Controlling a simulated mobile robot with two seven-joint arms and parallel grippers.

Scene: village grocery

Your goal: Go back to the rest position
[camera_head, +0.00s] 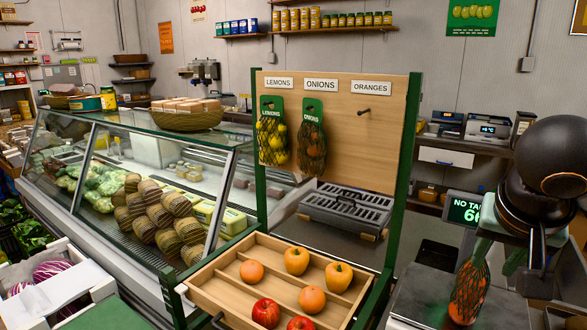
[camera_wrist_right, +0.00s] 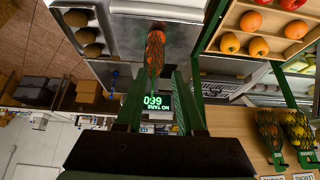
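My right gripper (camera_head: 500,256) is at the right of the head view, low over the grey metal counter. Its two green fingers also show in the right wrist view (camera_wrist_right: 160,78), apart, with the lit scale display (camera_wrist_right: 157,101) seen between them. A net bag of oranges (camera_head: 468,292) rests on the metal surface just beyond the fingertips; it also shows in the wrist view (camera_wrist_right: 155,50). Whether the fingers touch the bag is unclear. In the head view my arm partly hides the display (camera_head: 464,211). My left gripper is out of view.
A wooden tray (camera_head: 220,292) of fruit and peppers stands at front centre. Behind it is a peg board (camera_head: 345,130) with lemon and onion bags and a bare oranges peg. A glass display case (camera_head: 110,190) fills the left. A back counter holds a printer (camera_head: 488,130).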

